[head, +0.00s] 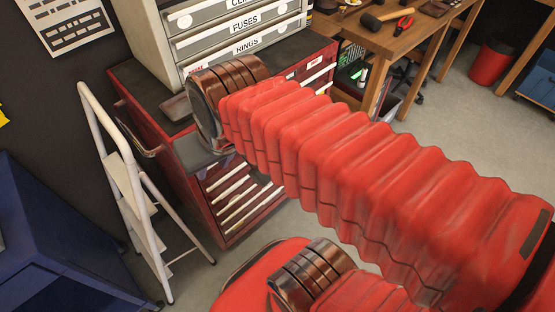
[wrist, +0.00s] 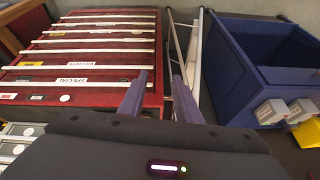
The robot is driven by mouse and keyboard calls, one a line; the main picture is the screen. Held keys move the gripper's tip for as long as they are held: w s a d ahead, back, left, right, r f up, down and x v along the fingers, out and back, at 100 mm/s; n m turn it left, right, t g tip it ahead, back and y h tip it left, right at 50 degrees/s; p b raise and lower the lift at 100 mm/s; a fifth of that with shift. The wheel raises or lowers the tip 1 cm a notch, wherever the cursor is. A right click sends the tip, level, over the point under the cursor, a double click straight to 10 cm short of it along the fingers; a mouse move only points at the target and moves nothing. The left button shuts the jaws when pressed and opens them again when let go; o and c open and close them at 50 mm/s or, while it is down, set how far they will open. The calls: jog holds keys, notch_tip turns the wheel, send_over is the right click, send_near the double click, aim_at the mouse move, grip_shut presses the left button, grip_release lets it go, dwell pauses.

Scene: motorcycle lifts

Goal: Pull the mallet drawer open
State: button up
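The red tool cabinet (head: 160,139) stands in the middle left, with several long white drawer handles on its front (head: 238,200). In the wrist view its red drawers (wrist: 95,60) fill the left side. Two white labels there, an upper one (wrist: 78,64) and a lower one (wrist: 72,80), appear upside down, and I cannot surely read which marks the mallet drawer. My gripper (wrist: 160,75) has its two blue-grey fingers apart with nothing between them. It is near the cabinet's side edge, and I see no contact with a handle. In the head view my red arm hides part of the drawers.
A white stepladder (head: 135,190) stands close left of the cabinet. A blue bin (head: 55,250) is at the lower left. Grey labelled drawers (head: 240,38) sit on the cabinet. A wooden workbench (head: 400,40) with tools stands at the back.

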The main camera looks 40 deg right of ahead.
jog(key=w+d+f+m+y, duration=0.3)
jog(key=d+f+m+y, duration=0.1)
jog(key=f+m, duration=0.4)
jog(key=w+d+f+m+t+y, duration=0.1)
jog(key=w+d+f+m+y, duration=0.25)
jog(key=f+m, duration=0.45)
jog(key=w+d+f+m+y, duration=0.3)
jog(key=d+f+m+y, duration=0.15)
jog(key=m, duration=0.65)
jog(key=s+d+f+m+t+h, duration=0.4)
jog(key=d+f+m+t+h, duration=0.2)
jog(key=d+f+m, duration=0.4)
jog(key=s+d+f+m+t+h, duration=0.3)
jog(key=d+f+m+t+h, duration=0.3)
jog(key=d+f+m, duration=0.4)
notch_tip(320, 180, down, 2)
jog(key=m, duration=0.5)
jog(key=shift+s+m, duration=0.3)
jog(key=shift+s, duration=0.05)
jog(key=shift+w+d, duration=0.1)
jog(key=w, duration=1.3)
jog(key=shift+w, duration=0.3)
